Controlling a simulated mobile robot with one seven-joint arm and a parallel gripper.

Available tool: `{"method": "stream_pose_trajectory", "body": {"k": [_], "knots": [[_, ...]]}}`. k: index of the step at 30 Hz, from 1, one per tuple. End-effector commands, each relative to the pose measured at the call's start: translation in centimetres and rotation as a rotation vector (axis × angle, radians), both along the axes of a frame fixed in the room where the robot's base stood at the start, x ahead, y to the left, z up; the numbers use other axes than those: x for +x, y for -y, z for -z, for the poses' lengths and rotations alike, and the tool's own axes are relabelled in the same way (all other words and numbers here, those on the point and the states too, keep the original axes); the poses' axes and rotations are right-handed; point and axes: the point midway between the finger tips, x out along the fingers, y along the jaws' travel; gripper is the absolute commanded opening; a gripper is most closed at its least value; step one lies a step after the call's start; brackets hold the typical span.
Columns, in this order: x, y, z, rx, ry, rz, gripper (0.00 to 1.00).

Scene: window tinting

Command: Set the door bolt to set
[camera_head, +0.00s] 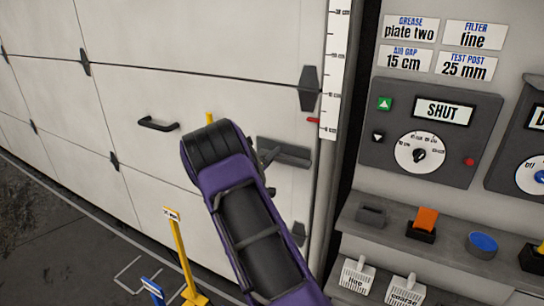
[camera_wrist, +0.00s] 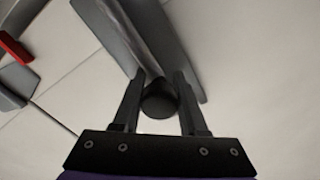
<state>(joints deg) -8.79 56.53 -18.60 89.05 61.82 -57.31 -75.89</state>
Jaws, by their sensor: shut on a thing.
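The door bolt (camera_head: 290,153) is a grey bar-shaped fitting on the right part of the pale panelled door. Its dark round knob (camera_wrist: 159,98) sits between the two fingers of my gripper (camera_wrist: 160,80) in the wrist view. The fingers are shut on the knob from both sides. The grey bolt plate (camera_wrist: 160,35) runs diagonally behind it. In the head view my gripper (camera_head: 268,156) is at the left end of the bolt, partly hidden by my purple and black arm. No set marking on the bolt is readable.
A white scale strip (camera_head: 335,70) with a red pointer (camera_head: 313,120) stands right of the bolt. A SHUT panel (camera_head: 430,130) with a dial and shelves (camera_head: 400,240) of small items are at the right. A black handle (camera_head: 158,124) and yellow post (camera_head: 182,255) are left of my arm.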

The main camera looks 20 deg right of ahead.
Motion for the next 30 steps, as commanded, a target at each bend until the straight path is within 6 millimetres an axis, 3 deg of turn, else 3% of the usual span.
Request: {"method": "stream_pose_trajectory", "body": {"k": [8, 18, 27, 28, 30], "knots": [[-0.3, 0.2, -0.1, 0.002, 0.006, 0.001, 0.00], [-4.1, 3.2, -0.1, 0.003, 0.005, 0.002, 0.00], [-4.4, 3.5, -0.1, 0.003, 0.005, 0.006, 0.00], [-4.4, 3.5, -0.1, 0.003, 0.005, 0.006, 0.46], [-4.4, 3.5, -0.1, 0.002, 0.004, 0.006, 0.58]]}}
